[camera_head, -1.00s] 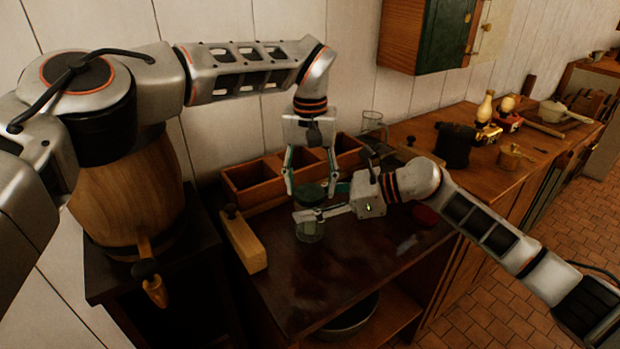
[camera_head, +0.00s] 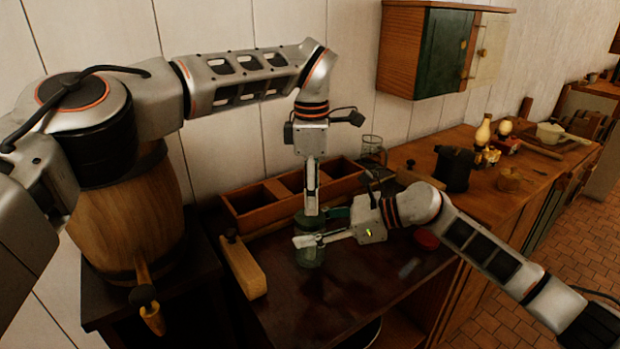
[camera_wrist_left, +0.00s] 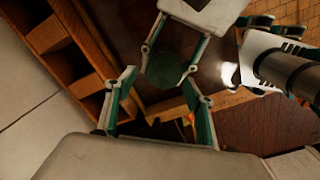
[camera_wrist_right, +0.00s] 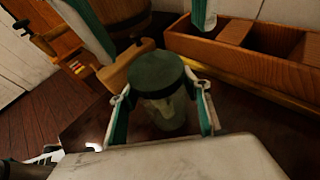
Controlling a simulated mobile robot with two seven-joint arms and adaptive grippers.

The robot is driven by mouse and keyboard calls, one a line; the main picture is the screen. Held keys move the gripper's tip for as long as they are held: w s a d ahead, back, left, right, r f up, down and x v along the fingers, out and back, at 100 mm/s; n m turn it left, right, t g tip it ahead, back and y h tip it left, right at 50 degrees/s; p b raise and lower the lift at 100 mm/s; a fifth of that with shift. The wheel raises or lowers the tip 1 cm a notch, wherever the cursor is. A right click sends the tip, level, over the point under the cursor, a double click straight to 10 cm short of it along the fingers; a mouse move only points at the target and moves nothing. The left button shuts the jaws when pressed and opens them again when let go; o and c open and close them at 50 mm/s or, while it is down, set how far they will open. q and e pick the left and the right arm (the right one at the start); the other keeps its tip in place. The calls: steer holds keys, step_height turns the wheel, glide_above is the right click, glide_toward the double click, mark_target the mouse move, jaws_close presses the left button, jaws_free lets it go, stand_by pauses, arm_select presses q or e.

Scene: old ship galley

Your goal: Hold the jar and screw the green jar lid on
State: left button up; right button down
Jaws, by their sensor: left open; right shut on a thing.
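The glass jar (camera_head: 311,256) stands upright on the dark worktop, with the green lid (camera_head: 309,220) on its mouth. In the right wrist view the lid (camera_wrist_right: 157,72) sits level on the jar (camera_wrist_right: 166,112); I cannot tell how tightly. My right gripper (camera_head: 314,236) is shut on the jar from the side, a finger on each side of the glass. My left gripper (camera_head: 311,208) points down from above the lid, open. In the left wrist view the lid (camera_wrist_left: 165,68) shows between and beyond its parted fingers (camera_wrist_left: 160,82). Contact with the lid cannot be told.
A divided wooden box (camera_head: 255,213) stands behind the jar and a wooden block (camera_head: 243,265) lies to its left. A red round thing (camera_head: 427,238) lies to the right, near my right arm. A glass mug (camera_head: 372,150) stands behind. The worktop's front is clear.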

arm_select(q)
steer(key=n, duration=0.4)
steer(key=shift+r, duration=0.3)
steer(key=n, duration=0.3)
steer(key=shift+s+r+n, duration=0.1)
steer(key=shift+r+n, duration=0.2)
steer(key=shift+n, duration=0.1)
steer(key=n, duration=0.5)
steer(key=shift+s+a+r+n, duration=0.1)
steer(key=shift+r+n, duration=0.2)
steer(key=shift+r, duration=0.1)
steer(key=n, duration=0.5)
steer(key=shift+s+a+r+n, duration=0.1)
steer(key=shift+r+n, duration=0.2)
steer(key=shift+r, duration=0.1)
steer(key=n, duration=0.6)
steer(key=shift+s+r, duration=0.1)
steer(key=shift+r, duration=0.3)
steer(key=shift+f, duration=4)
steer(key=shift+c, duration=0.3)
